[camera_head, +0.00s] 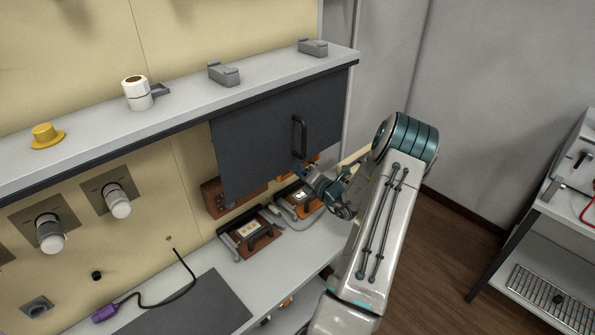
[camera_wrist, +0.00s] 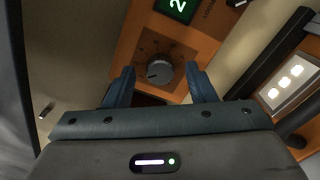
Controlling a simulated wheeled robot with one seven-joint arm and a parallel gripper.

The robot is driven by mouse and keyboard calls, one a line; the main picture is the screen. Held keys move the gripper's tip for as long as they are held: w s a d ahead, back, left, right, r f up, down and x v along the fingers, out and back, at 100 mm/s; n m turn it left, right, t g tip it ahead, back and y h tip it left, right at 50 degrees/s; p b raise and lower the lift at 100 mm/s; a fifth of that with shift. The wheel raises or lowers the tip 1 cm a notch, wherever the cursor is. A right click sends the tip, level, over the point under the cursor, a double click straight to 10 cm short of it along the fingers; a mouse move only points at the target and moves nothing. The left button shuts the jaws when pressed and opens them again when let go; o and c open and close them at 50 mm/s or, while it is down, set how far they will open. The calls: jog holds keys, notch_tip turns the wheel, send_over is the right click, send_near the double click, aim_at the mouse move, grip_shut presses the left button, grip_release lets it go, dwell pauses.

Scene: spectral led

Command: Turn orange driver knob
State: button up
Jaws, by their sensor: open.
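The orange driver (camera_wrist: 190,40) has a grey round knob (camera_wrist: 160,72) on its front panel, with a green lit display (camera_wrist: 178,8) above it in the wrist view. My gripper (camera_wrist: 162,78) is open, with one blue finger on each side of the knob. I cannot tell whether the fingers touch it. In the head view my gripper (camera_head: 301,172) is at the driver (camera_head: 307,168) below the shelf, mostly hidden behind the dark panel and my arm.
A dark panel with a black handle (camera_head: 299,136) hangs under the shelf (camera_head: 190,105), close to my wrist. Two orange-sided units, one with a handle (camera_head: 258,238), sit on the bench below. A purple-ended cable (camera_head: 105,312) lies at the left.

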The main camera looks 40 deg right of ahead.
jog(key=s+d+b, duration=0.1)
jog(key=s+b, duration=0.2)
jog(key=s, duration=1)
jog(key=shift+s, duration=0.2)
dwell(0.6)
jog(key=a+r+n+g+y, duration=0.3)
jog(key=a+n+g, duration=0.1)
jog(key=a+n, duration=0.4)
jog(key=w+a+r+n+g+y, duration=0.1)
jog(key=a+r+n+g+y, duration=0.2)
jog(key=a+n, duration=0.5)
jog(key=a+r+n+g+y, duration=0.2)
jog(key=a+n+g, duration=0.35)
jog(key=a, duration=0.55)
jog(key=s+a+r+n+h, duration=0.2)
jog(key=s+a+n+h, duration=0.1)
jog(key=n, duration=0.5)
jog(key=s+a+r+n+g+h, duration=0.1)
jog(key=s+a+r+n+h, duration=0.1)
jog(key=s+n, duration=0.4)
jog(key=s+a+r+n+g+h, duration=0.1)
jog(key=s+a+n+h, duration=0.3)
jog(key=n, duration=0.7)
jog(key=shift+s+r, duration=0.55)
jog(key=shift+r, duration=0.25)
